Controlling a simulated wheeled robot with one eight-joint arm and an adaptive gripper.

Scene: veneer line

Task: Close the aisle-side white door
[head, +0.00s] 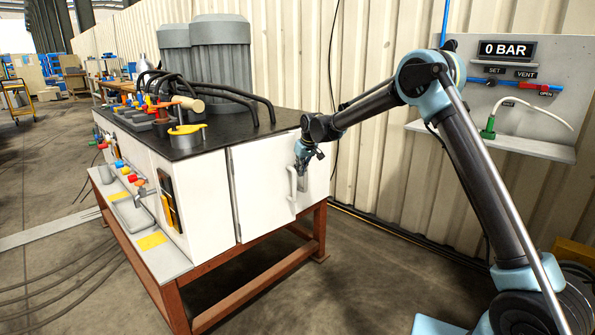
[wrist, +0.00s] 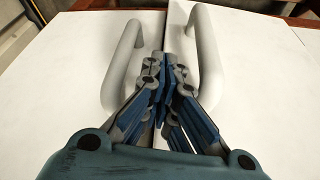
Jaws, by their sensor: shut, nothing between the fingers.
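Two flat white doors form the end face of the white cabinet. My gripper (wrist: 163,75) is shut and empty between the handles, at the seam. In the head view my gripper (head: 306,158) is by the upper handle ends.
The cabinet's black top (head: 180,148) carries grey cylinders (head: 220,60), black hoses and a yellow-topped fitting (head: 187,136). A rust-red frame (head: 255,290) supports it. A grey tray shelf (head: 150,243) juts out on the aisle side. A corrugated wall (head: 360,160) stands behind; floor in front is clear.

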